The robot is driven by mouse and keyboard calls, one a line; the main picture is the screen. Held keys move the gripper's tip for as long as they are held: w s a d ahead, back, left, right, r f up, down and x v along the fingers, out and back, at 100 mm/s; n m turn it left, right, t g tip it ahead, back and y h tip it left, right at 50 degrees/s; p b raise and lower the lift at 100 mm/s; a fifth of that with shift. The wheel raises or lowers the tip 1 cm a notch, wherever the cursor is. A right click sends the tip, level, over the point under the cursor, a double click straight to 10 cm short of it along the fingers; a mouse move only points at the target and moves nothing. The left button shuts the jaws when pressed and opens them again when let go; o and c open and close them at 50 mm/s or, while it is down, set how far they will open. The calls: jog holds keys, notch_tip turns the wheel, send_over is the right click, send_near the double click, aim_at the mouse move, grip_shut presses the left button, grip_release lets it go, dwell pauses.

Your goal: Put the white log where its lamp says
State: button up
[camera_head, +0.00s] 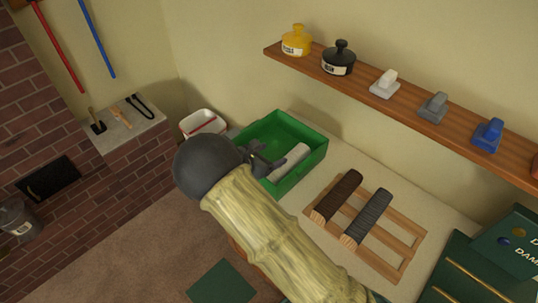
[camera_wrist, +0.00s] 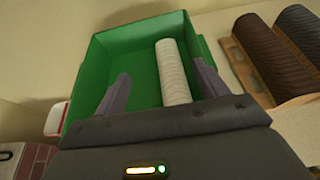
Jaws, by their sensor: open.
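The white log (camera_head: 290,162) lies in the green tray (camera_head: 318,150), along its right side in the head view. It also shows in the wrist view (camera_wrist: 173,75), between my gripper's fingers but closer to the right one. My gripper (camera_head: 262,160) is open and empty over the near part of the tray. In the wrist view my gripper (camera_wrist: 162,85) has its two fingers spread apart across the log. A green panel (camera_head: 510,240) at the right edge carries a yellowish and a blue round spot and cropped lettering; I cannot tell whether either is lit.
A wooden rack (camera_head: 405,240) right of the tray holds a brown log (camera_head: 337,196) and a dark grey log (camera_head: 368,216). A white bin (camera_head: 203,122) stands left of the tray. A wall shelf (camera_head: 410,112) above carries jars and small blocks. A green cabinet (camera_head: 465,280) stands lower right.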

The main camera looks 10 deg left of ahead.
jog(key=shift+r+p, duration=0.35)
jog(key=shift+r, duration=0.1)
jog(key=b+v, duration=0.2)
jog(key=v, duration=1)
jog(key=shift+r, duration=0.2)
jog(key=shift+w+d, duration=0.1)
jog(key=d+m+g, duration=0.8)
jog(key=d+m, duration=0.2)
jog(key=d, duration=0.9)
jog(key=s+d+r+m+y, duration=0.1)
jog(key=s+d+m+y, duration=0.2)
jog(key=s+d+m, duration=0.2)
jog(key=s+d+r+m+g+y, duration=0.1)
jog(key=s+d+m+y, duration=0.3)
jog(key=d+m, duration=0.7)
jog(key=s+r+m, duration=0.1)
jog(key=s+m, duration=0.1)
jog(key=m, duration=0.1)
jog(key=shift+r+m, duration=0.35)
jog(key=shift+m, duration=0.05)
